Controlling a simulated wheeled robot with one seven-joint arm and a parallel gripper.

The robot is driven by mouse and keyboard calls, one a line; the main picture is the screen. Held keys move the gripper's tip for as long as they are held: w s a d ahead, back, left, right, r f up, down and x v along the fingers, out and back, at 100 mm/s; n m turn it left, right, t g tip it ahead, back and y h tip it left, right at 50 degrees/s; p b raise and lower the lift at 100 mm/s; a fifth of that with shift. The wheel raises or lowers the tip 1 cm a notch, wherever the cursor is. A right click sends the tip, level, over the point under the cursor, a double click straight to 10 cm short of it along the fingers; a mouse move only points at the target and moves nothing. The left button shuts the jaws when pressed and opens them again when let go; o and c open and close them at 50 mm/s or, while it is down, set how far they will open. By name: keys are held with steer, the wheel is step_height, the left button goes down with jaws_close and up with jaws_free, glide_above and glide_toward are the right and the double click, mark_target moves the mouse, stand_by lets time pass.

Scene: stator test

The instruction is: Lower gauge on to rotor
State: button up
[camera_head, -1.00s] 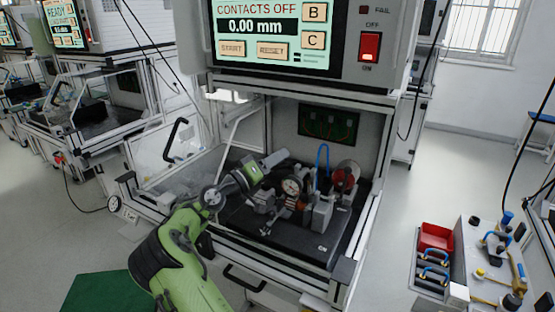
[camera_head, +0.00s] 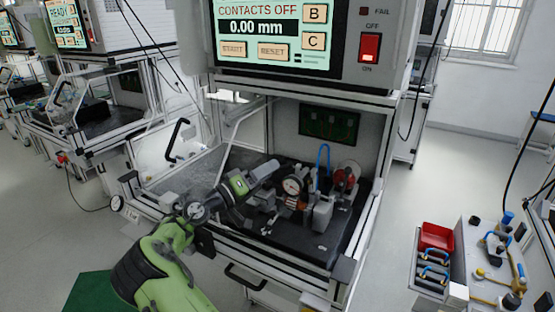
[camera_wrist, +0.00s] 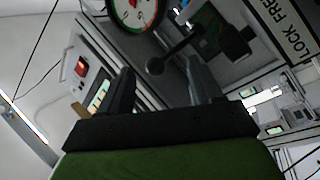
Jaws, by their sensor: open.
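The dial gauge (camera_head: 292,185) has a round pale face and stands on the fixture inside the test cell. Its dial also shows at the top of the wrist view (camera_wrist: 138,12). Copper-coloured windings (camera_head: 292,202), perhaps the rotor, show just below the gauge; the contact between them cannot be made out. My gripper (camera_head: 268,170) is just left of the gauge. In the wrist view, my gripper (camera_wrist: 160,66) is open. A dark ball-ended lever (camera_wrist: 155,67) appears between its fingers, apparently beyond them and not gripped.
The screen (camera_head: 270,30) reads "CONTACTS OFF" and 0.00 mm. A blue curved tube (camera_head: 322,163) and a red round part (camera_head: 345,178) stand right of the gauge. The cell's frame surrounds the fixture. A red bin (camera_head: 436,237) sits on the bench at right.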

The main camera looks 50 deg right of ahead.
steer(key=r+p+v, duration=0.1)
steer(key=v, duration=1)
steer(key=shift+a, duration=0.3)
steer(key=shift+r, duration=0.1)
steer(key=s+n+t+y+p, duration=0.1)
steer(key=s+t+y+p, duration=0.25)
steer(key=s+y, duration=0.35)
steer(key=s+a+r+n+t+y+p, duration=0.2)
steer(key=s+a+r+n+y, duration=0.1)
steer(key=a, duration=0.5)
steer(key=s+a+r+n+t+y+p, duration=0.3)
steer(key=s+a+r+n+y, duration=0.1)
steer(key=s+a, duration=0.4)
steer(key=s+a+r+n+t+y+p, duration=0.2)
steer(key=s+a+y, duration=0.3)
steer(key=a, duration=0.5)
steer(key=shift+s+a+r+n+t+p, duration=0.25)
steer(key=shift+r+n+t+p, duration=0.1)
steer(key=shift+r+n, duration=0.4)
